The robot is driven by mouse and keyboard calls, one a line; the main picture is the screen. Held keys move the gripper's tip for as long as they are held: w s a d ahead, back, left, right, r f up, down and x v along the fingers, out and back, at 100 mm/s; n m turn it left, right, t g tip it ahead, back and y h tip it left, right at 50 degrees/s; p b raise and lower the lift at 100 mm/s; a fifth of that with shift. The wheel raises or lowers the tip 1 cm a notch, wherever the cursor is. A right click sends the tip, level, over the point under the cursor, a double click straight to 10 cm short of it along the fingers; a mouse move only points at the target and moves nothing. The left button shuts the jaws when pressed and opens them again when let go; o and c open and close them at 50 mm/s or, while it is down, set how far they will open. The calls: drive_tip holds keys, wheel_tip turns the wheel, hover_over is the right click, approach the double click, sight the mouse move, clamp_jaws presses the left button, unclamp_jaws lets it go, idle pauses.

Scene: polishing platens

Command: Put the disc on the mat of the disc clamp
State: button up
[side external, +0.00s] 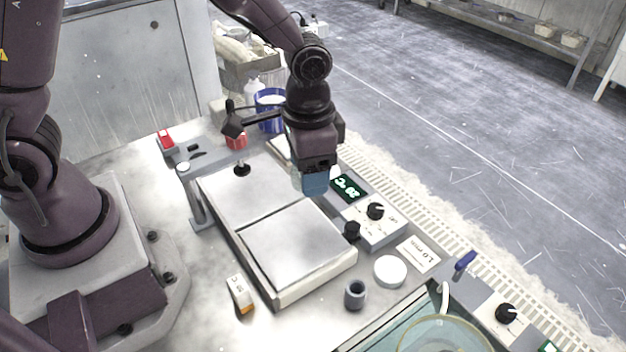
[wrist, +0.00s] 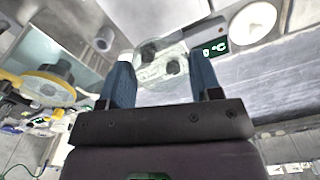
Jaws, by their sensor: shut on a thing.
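My gripper (side external: 316,183) is above the back right edge of a flat metal unit, near a lit temperature display. In the wrist view its two blue fingers (wrist: 163,85) stand apart around a clear, round disc (wrist: 148,72) with dark patches showing on or through it. The fingers are shut on this disc. In the side view the disc is mostly hidden by the fingers, and its tilt cannot be told. A small fixture with a red lever (side external: 167,141) stands at the back left; I cannot tell whether it is the disc clamp. No mat can be made out for certain.
The flat unit has a square silver plate (side external: 292,243) in front. Near it are a control box with a black knob (side external: 375,211), a white round puck (side external: 390,271), a grey cup (side external: 355,294) and a small post (side external: 191,195). A glass bowl (side external: 443,334) is front right.

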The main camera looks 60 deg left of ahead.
drive_tip(key=w+a+r+n, duration=0.2)
drive_tip(key=w+a+n, duration=0.15)
drive_tip(key=a, duration=0.45)
drive_tip(key=s+a+f+n, duration=0.3)
drive_tip(key=a+n, duration=0.3)
drive_tip(key=a, duration=0.2)
drive_tip(key=s+a+f+n, duration=0.3)
drive_tip(key=s+a+n, duration=0.2)
drive_tip(key=a+n, duration=0.2)
drive_tip(key=s+a+f+n, duration=0.4)
drive_tip(key=a+n, duration=0.3)
drive_tip(key=a, duration=0.3)
drive_tip(key=shift+a, duration=0.4)
drive_tip(key=shift+w+f, duration=0.1)
drive_tip(key=shift+f, duration=2.9)
drive_tip(key=shift+f, duration=0.5)
